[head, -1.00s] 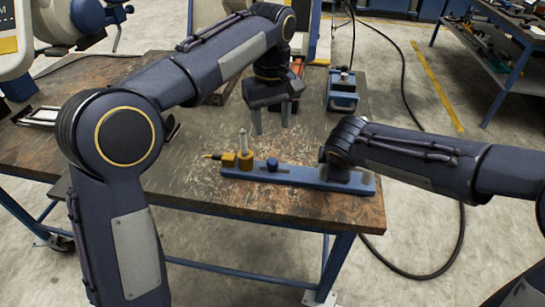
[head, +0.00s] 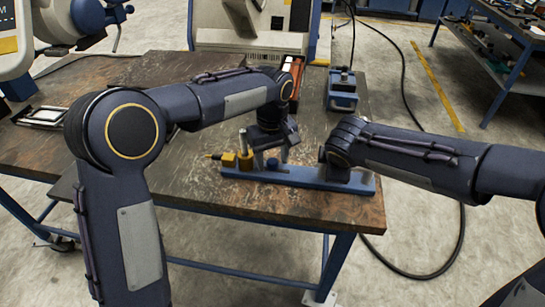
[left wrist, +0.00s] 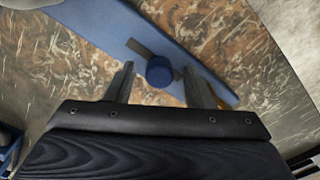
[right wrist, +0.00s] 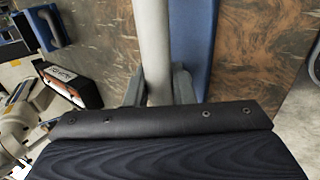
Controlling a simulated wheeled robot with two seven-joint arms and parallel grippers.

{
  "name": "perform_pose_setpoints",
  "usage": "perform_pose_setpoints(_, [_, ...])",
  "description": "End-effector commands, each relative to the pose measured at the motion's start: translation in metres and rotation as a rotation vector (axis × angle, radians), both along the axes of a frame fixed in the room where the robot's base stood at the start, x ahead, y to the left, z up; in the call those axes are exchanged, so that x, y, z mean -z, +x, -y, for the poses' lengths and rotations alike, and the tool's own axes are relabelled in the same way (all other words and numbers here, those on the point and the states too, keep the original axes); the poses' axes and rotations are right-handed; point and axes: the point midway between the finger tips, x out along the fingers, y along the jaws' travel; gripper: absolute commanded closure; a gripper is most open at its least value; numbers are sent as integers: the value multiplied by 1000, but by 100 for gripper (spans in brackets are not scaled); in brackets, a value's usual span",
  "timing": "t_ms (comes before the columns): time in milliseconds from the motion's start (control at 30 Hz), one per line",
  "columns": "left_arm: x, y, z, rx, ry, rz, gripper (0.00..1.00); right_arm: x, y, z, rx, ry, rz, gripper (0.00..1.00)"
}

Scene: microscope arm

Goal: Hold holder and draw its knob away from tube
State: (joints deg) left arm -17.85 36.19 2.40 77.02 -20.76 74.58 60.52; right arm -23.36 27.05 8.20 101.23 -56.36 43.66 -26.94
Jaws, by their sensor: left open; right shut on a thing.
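The holder is a long blue bar (head: 300,178) lying on the bench. A round blue knob (head: 272,164) stands on it near a slot. At its left end is a yellow block (head: 245,160) with an upright grey tube (head: 243,140). My left gripper (head: 273,160) is low over the bar, fingers down. In the left wrist view the knob (left wrist: 159,71) is between the open fingers (left wrist: 160,88), with gaps on both sides.
A blue device (head: 342,92) stands at the bench's back right, and a red-orange box (head: 290,72) at the back. A flat frame (head: 42,116) lies at the left. The wooden bench (head: 200,190) is clear in front of the holder up to its edge.

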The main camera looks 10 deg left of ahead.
Motion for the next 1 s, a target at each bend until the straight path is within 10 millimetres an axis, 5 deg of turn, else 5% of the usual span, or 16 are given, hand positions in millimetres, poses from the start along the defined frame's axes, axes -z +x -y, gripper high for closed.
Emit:
perform_pose_setpoints(100, [0, 0, 0, 0, 0, 0, 53, -2, 1, -1, 0, 4, 5, 100])
perform_pose_setpoints(467, [-1, 0, 0, 0, 0, 0, 100, -2, 1, -1, 0, 4, 4, 100])
perform_pose_setpoints(667, [-1, 0, 2, 1, -1, 1, 100, -2, 1, -1, 0, 4, 4, 100])
perform_pose_setpoints(1000, [-2, 0, 36, 2, -2, 3, 100, -2, 0, -1, -1, 4, 4, 100])
